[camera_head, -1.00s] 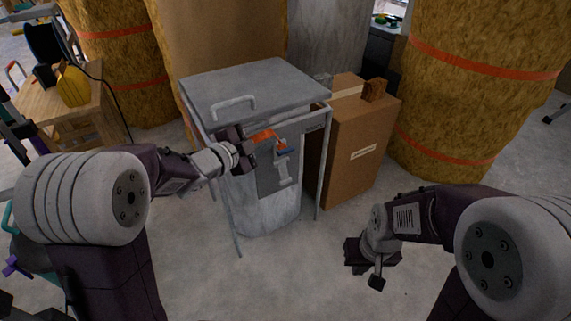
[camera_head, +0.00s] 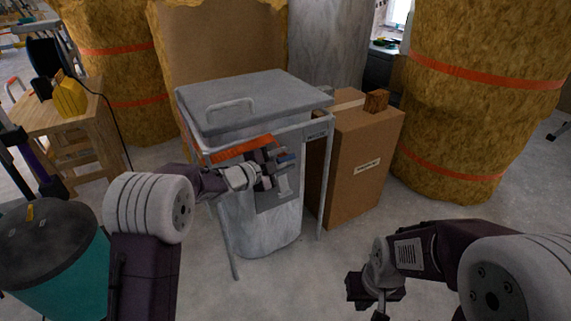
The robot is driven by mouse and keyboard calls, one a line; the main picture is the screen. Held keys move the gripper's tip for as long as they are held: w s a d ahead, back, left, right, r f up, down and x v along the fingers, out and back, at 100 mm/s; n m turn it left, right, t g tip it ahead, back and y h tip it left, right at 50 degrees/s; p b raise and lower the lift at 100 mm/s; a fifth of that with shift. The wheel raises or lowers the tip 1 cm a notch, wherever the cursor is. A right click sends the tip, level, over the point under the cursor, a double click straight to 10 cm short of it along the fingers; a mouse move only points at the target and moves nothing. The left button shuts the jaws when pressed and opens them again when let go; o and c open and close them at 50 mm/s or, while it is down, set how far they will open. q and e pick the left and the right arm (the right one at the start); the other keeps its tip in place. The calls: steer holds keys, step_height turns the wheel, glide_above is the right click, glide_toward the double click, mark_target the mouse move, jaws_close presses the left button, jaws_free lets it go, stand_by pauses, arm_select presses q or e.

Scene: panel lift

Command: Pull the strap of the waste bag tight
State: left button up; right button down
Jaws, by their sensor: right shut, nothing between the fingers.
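A grey waste bag (camera_head: 266,228) hangs in a metal stand under a closed grey lid (camera_head: 255,98). An orange strap (camera_head: 240,149) runs across the upper front of the bag. My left gripper (camera_head: 279,165) is at the strap's right end, in front of the bag's grey front plate (camera_head: 284,186). It covers the strap end and any buckle there. I cannot tell whether its fingers hold the strap. My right gripper (camera_head: 379,310) is shut and empty, low over the floor at the right, away from the bag.
A cardboard box (camera_head: 362,170) stands close to the stand's right side. Large straw-coloured rolls (camera_head: 470,90) stand behind. A wooden stool (camera_head: 60,120) and a teal bin with a dark lid (camera_head: 50,250) are at the left. The floor in front is clear.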

arm_select(q)
steer(key=shift+w+d, duration=0.1)
jaws_close()
steer(key=shift+f, duration=0.1)
stand_by(1.3)
